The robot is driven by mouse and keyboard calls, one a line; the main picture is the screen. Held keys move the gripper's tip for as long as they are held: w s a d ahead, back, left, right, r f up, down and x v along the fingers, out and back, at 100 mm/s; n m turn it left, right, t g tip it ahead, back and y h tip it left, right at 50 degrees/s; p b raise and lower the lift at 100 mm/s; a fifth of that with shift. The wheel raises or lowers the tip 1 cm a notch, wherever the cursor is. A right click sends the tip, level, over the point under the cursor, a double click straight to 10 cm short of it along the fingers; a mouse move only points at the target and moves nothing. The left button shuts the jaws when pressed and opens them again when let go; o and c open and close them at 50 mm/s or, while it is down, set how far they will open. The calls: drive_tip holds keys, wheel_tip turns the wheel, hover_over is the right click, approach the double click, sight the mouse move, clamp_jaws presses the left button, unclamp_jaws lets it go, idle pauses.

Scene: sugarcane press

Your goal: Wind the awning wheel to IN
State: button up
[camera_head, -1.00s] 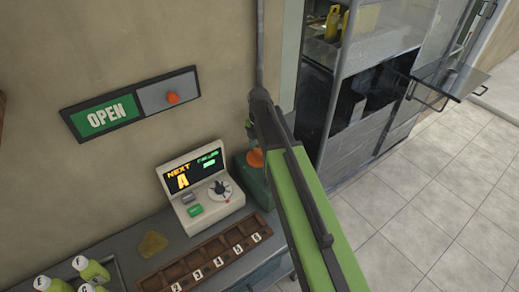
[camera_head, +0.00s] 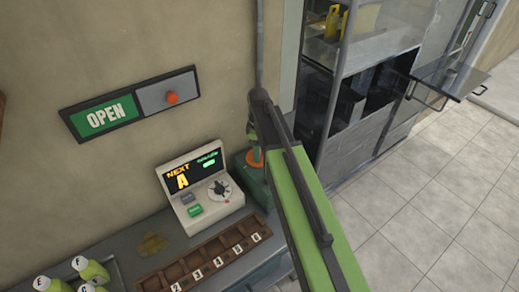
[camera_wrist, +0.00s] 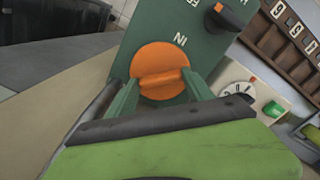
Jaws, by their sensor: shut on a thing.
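The awning wheel (camera_wrist: 160,58) is an orange disc with a raised grip bar, on a dark green box (camera_wrist: 195,32). The letters IN show upside down beside its edge in the wrist view. The wheel (camera_head: 255,158) shows partly in the head view, at the right end of the counter. My gripper (camera_wrist: 162,90) is shut on the grip bar, with one green finger on each side. My arm hides part of the wheel and box in the head view. A black knob with an orange mark (camera_wrist: 218,15) sits on the same box.
A console (camera_head: 200,190) with a lit NEXT A display and a dial stands left of the box. A numbered wooden rack (camera_head: 205,262) lies in front. Bottles (camera_head: 92,270) stand at the lower left. An OPEN sign (camera_head: 104,115) hangs on the wall. Open tiled floor lies right.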

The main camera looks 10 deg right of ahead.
drive_tip(key=m, duration=0.4)
drive_tip(key=shift+w+m, duration=0.15)
drive_tip(key=shift+m, duration=0.15)
drive_tip(key=m, duration=0.3)
drive_tip(key=shift+m, duration=0.3)
drive_tip(key=m, duration=0.4)
drive_tip(key=shift+m, duration=0.3)
drive_tip(key=m, duration=0.3)
drive_tip(key=shift+m, duration=0.3)
drive_tip(key=m, duration=0.5)
drive_tip(key=shift+m, duration=2.5)
